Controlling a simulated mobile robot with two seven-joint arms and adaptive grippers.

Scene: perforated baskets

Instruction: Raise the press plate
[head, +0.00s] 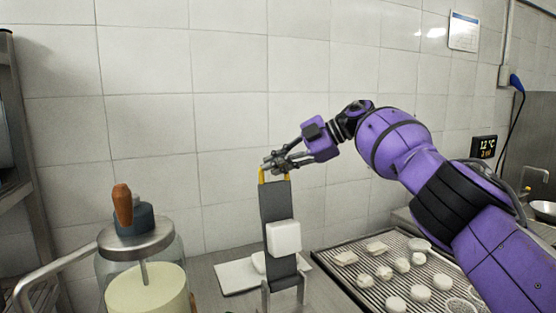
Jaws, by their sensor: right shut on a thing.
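The press plate (279,207) is a long dark grey slab. It stands nearly upright above metal brackets (284,291) at its lower end. A white block (284,237) shows against its lower half; I cannot tell whether it is fixed there. A yellow handle (262,175) is at the plate's top edge. My right gripper (272,166) reaches in from the right and is shut on the yellow handle. Its fingers partly hide the handle. My left gripper is not in view.
A white board (236,277) lies behind the plate. A ribbed tray (345,278) with several white pieces is at the right, under my right arm. A glass jar (113,268) with a metal lid and wooden-handled tool stands at the left. The tiled wall is close behind.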

